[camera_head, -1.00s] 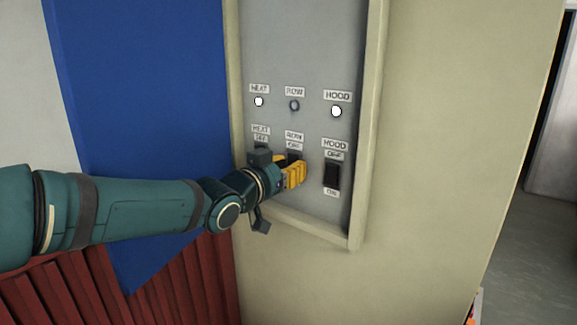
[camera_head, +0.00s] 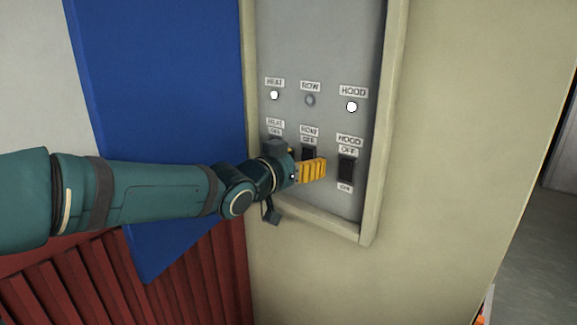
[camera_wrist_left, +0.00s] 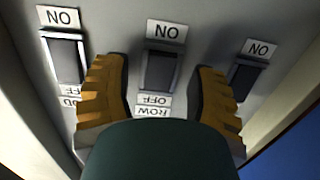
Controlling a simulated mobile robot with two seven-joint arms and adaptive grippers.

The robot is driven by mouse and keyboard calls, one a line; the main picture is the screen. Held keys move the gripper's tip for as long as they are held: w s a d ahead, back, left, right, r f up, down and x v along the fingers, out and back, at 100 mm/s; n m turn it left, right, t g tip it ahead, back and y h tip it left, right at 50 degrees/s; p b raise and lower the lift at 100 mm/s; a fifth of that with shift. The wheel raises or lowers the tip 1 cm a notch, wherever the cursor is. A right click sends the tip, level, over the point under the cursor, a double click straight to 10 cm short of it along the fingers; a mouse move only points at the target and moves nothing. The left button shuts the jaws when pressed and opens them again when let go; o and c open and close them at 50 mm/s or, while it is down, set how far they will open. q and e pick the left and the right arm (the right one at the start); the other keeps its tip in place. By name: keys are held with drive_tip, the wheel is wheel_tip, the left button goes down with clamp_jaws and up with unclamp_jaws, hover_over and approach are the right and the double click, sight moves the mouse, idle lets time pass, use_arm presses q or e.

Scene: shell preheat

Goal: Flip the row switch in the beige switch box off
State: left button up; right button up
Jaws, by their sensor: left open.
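The row switch (camera_head: 308,153) is the middle black rocker on the grey panel of the beige switch box (camera_head: 394,95), below the ROW OFF label. It is also central in the left wrist view (camera_wrist_left: 160,72), where the labels appear upside down. The row lamp (camera_head: 310,100) is dark grey. My left gripper (camera_head: 308,168) is open, its yellow fingers in front of the panel. In the left wrist view its fingers lie on either side of the row switch, with nothing between them held. My fingers hide the switch's lower part in the head view. My right gripper is not seen.
The hood switch (camera_head: 346,169) is to the right, and the heat switch (camera_wrist_left: 243,78) is on the other side, mostly hidden in the head view. The heat lamp (camera_head: 274,95) and hood lamp (camera_head: 351,107) glow white. The box's raised frame surrounds the panel.

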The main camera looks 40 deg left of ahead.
use_arm(q)
drive_tip(key=s+r, duration=0.1)
drive_tip(key=s, duration=1)
drive_tip(key=shift+s+a, duration=0.25)
drive_tip(key=shift+a, duration=0.2)
